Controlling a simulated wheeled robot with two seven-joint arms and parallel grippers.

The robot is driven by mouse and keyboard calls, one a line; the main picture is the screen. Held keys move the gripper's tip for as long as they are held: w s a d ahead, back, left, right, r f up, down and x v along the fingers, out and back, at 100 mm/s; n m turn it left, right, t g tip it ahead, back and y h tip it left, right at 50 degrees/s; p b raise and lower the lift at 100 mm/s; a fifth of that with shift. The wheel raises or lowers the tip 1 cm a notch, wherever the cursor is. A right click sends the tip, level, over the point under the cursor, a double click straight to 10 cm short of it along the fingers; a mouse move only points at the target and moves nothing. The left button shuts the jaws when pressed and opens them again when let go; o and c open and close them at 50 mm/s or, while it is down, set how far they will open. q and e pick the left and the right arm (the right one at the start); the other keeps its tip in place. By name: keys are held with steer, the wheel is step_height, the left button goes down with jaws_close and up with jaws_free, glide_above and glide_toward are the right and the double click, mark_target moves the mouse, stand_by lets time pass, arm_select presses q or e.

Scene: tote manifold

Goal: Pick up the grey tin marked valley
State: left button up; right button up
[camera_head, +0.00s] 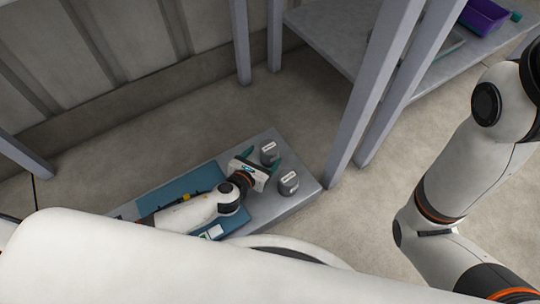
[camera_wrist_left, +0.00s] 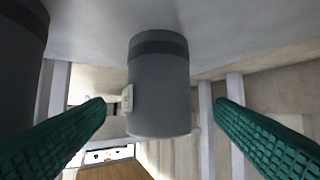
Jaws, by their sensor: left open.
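Two grey tins with pale labels stand on a low grey platform (camera_head: 305,192) in the head view: a far tin (camera_head: 269,156) and a near tin (camera_head: 288,184). The lettering is too small to read, so I cannot tell which is marked valley. My left gripper (camera_head: 262,158) is open, its green fingers on either side of the far tin. In the left wrist view, a grey tin (camera_wrist_left: 160,92) with a dark band stands between the open fingers (camera_wrist_left: 162,108), with gaps on both sides. Another dark tin (camera_wrist_left: 18,65) is cut off at the left edge. My right gripper is out of view.
A blue mat (camera_head: 180,187) lies on the platform under my left arm. Grey shelf posts (camera_head: 375,85) rise just right of the platform. A shelf (camera_head: 330,40) with a purple bin (camera_head: 484,16) is at the upper right. A ribbed wall stands behind; the floor between is clear.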

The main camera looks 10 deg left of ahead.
mark_target(272, 147)
arm_select(q)
steer(key=shift+w+d+f, duration=0.2)
steer(key=shift+w+f, duration=0.1)
steer(key=shift+w, duration=0.3)
steer(key=b+x, duration=0.4)
steer(key=shift+w+d+f, duration=0.1)
steer(key=shift+w+f, duration=0.05)
steer(key=shift+w, duration=0.2)
steer(key=shift+c, duration=0.4)
steer(key=c, duration=1.1)
steer(key=shift+o, duration=0.2)
steer(key=shift+r, duration=0.25)
